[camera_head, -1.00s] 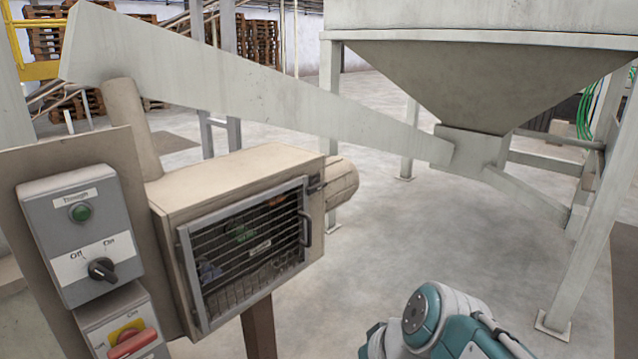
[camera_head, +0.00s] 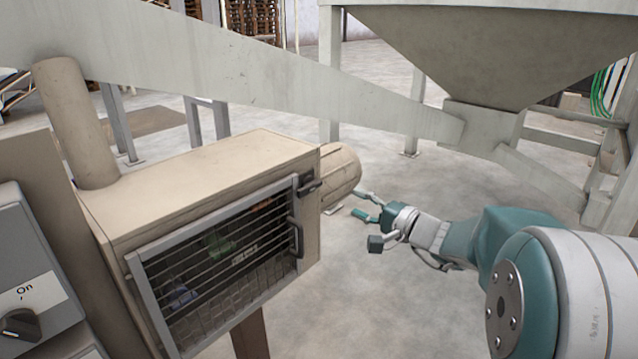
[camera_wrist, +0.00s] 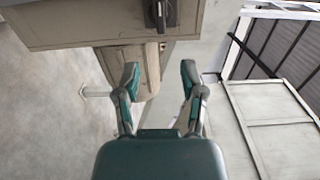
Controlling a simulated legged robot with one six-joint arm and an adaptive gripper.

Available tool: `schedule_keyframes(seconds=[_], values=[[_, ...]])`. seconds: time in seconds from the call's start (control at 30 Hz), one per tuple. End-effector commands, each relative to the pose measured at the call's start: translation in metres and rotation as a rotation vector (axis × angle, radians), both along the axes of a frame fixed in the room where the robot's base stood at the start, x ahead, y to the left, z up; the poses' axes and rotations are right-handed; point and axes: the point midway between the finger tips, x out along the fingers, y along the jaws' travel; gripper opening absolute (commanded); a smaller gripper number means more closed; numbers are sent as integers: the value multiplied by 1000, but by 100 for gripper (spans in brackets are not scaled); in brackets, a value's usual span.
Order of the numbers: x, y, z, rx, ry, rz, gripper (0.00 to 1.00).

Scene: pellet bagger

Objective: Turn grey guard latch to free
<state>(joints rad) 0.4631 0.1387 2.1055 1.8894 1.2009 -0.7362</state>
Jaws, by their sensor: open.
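The guard latch (camera_head: 309,186) is a small dark grey piece at the upper right corner of the barred guard door (camera_head: 212,262), on the front of a beige box. The door looks shut. In the wrist view a dark latch-like part (camera_wrist: 160,13) is at the top edge, partly cut off. My gripper (camera_head: 368,229) is open and empty, to the right of the box and apart from the latch. In the wrist view my gripper (camera_wrist: 160,75) has its two teal fingers spread, with the latch-like part beyond them.
A vertical handle (camera_head: 296,237) is on the door's right side, below the latch. A beige cylinder (camera_head: 341,172) sticks out from the box's right side, near my gripper. A control box (camera_head: 35,280) with a knob stands at left. A grey chute (camera_head: 250,80) slopes above.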

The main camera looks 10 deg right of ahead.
Motion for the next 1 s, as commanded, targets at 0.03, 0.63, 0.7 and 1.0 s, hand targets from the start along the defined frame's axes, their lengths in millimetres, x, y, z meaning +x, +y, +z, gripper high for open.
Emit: schedule_keyframes(seconds=[0.03, 0.63, 0.7, 1.0], values=[[4, 5, 0, -1, 1, 4, 53], [80, 59, 0, 0, 4, 6, 53], [83, 61, 0, 0, 4, 4, 53], [84, 62, 0, 0, 4, 4, 44]])
